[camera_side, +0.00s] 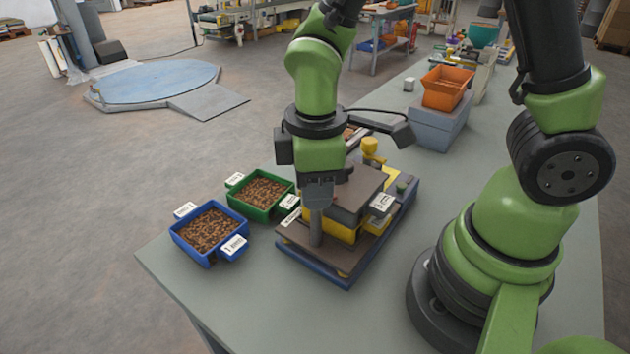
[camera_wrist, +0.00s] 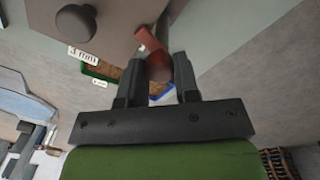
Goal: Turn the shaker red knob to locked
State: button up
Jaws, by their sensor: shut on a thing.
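The shaker (camera_side: 350,215) is a machine with a dark top, yellow parts and a blue base on the grey-green table. My gripper (camera_side: 316,235) points down over the front part of the shaker. The red knob (camera_wrist: 150,42) shows in the wrist view between the two dark fingers. My gripper (camera_wrist: 159,75) is shut on it. In the side view the knob is hidden by my gripper. I cannot read a locked mark in either view.
A blue bin (camera_side: 178,240) and a green bin (camera_side: 290,184), both with brown pellets, stand left of the shaker. An orange bin (camera_side: 446,74) sits on a grey box (camera_side: 430,129) behind. The table's front left corner is clear.

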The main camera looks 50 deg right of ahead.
jog(key=shift+d+n, duration=0.1)
jog(key=shift+n, duration=1.7)
jog(key=o, duration=0.9)
jog(key=r, duration=1)
jog(key=shift+s, duration=0.25)
